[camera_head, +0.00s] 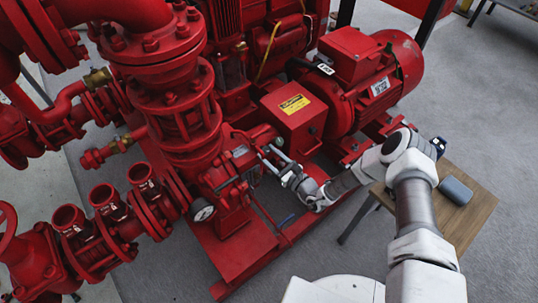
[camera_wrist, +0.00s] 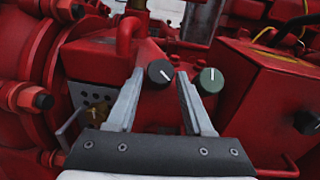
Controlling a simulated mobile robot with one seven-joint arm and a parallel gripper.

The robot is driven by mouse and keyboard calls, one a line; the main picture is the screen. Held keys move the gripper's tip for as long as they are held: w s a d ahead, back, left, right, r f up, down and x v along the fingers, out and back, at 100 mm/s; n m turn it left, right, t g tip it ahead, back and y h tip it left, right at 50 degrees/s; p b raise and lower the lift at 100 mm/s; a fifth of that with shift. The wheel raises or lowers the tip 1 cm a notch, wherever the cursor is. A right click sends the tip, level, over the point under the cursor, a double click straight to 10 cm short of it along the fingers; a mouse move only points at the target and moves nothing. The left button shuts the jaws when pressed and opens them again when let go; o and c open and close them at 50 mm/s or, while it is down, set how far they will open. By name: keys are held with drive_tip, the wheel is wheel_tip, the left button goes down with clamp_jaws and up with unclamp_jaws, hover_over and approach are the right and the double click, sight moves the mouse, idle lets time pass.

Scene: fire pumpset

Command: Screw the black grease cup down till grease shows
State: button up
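A black grease cup (camera_wrist: 160,73), a round knob with a pale line on its face, sits on the red pump housing in the wrist view. A green cup (camera_wrist: 211,80) with a white line stands just to its right. My gripper (camera_wrist: 160,76) is open, with one fingertip on each side of the black cup. A narrow gap seems to show at each side; I cannot tell how deep the fingers reach. In the head view my gripper (camera_head: 271,158) is at the pump housing, and the cups are too small to make out. No grease is visible.
A red box (camera_head: 294,113) with a yellow label stands right of the cups; a black knob (camera_wrist: 306,122) is on it. Red flanges and bolts (camera_wrist: 28,97) crowd the left. A wooden table (camera_head: 467,217) with a grey case (camera_head: 455,190) stands at right.

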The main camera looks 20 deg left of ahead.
clamp_jaws()
drive_tip(key=shift+s+m+p, duration=0.1)
drive_tip(key=shift+m+p, duration=0.25)
drive_tip(key=shift+m, duration=0.15)
drive_tip(key=shift+s+a+m+t+h+p, duration=0.15)
drive_tip(key=shift+m+t+h+p, duration=0.85)
drive_tip(key=shift+m, duration=0.7)
drive_tip(key=shift+s+a+m+t+h+p, duration=0.15)
drive_tip(key=shift+m+t+h+p, duration=0.65)
drive_tip(key=shift+m+t+p, duration=0.65)
drive_tip(key=shift+d+m+b, duration=0.1)
drive_tip(key=shift+m+b, duration=0.25)
drive_tip(key=shift+m, duration=0.1)
drive_tip(key=shift+o, duration=0.6)
unclamp_jaws()
